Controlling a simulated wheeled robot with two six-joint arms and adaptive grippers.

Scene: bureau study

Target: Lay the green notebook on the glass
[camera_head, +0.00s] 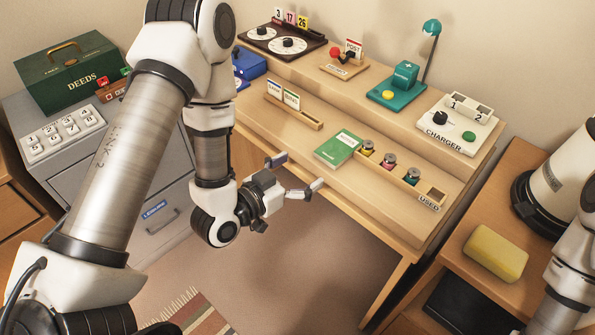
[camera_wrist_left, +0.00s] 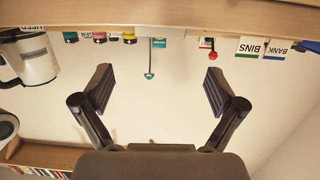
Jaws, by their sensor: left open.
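The green notebook (camera_head: 338,149) lies flat on the desk's lower front surface, left of a row of small spools. My left gripper (camera_head: 300,172) is open and empty, in front of the desk's front edge and to the left of the notebook, apart from it. Its two spread fingers (camera_wrist_left: 158,88) also show in the left wrist view, with nothing between them. I cannot make out a surface that is clearly the glass; a dark flat panel (camera_head: 462,308) shows low at the right. My right arm is at the right edge; its gripper is out of view.
The desk (camera_head: 375,210) holds a slotted rack with two cards (camera_head: 283,95), a charger (camera_head: 455,125), a teal device (camera_head: 397,85) and a USED tray (camera_head: 430,200). A yellow block (camera_head: 496,253) sits on the right cabinet. A grey cabinet stands at left.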

